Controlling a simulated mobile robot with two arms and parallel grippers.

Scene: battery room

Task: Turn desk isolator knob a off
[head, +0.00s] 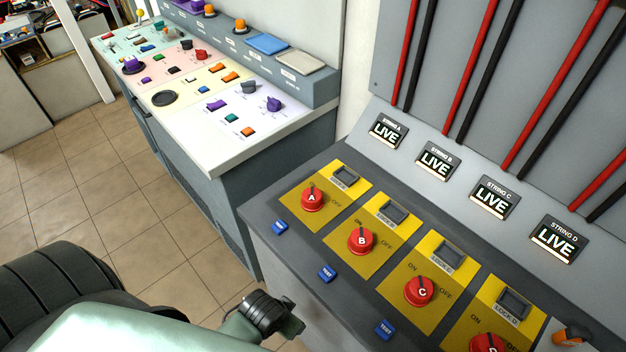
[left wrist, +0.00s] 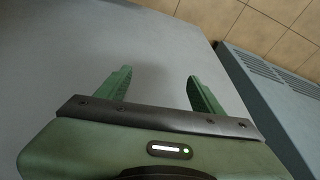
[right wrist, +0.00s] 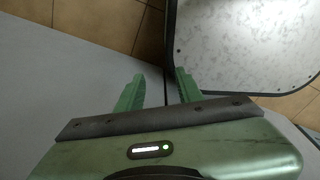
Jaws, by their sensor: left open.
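Desk isolator knob A (head: 312,198) is a red round knob on a yellow plate, at the left end of the isolator row in the head view. Its dark pointer mark points up toward the back, with OFF printed to its right; any ON print is not readable. The STRING A display (head: 387,131) reads LIVE. My left gripper (left wrist: 158,82) is open and empty in the left wrist view, beside plain grey surfaces. My right gripper (right wrist: 160,82) is open and empty in the right wrist view. No fingertips show clearly in the head view, and neither gripper touches the knob.
Red knobs B (head: 360,240), C (head: 420,291) and D (head: 488,343) continue the row. Blue TEST buttons (head: 326,273) line the front edge. An orange-and-black object (head: 571,335) is at the lower right. A coloured control console (head: 190,82) stands left; tiled floor (head: 60,170) is clear.

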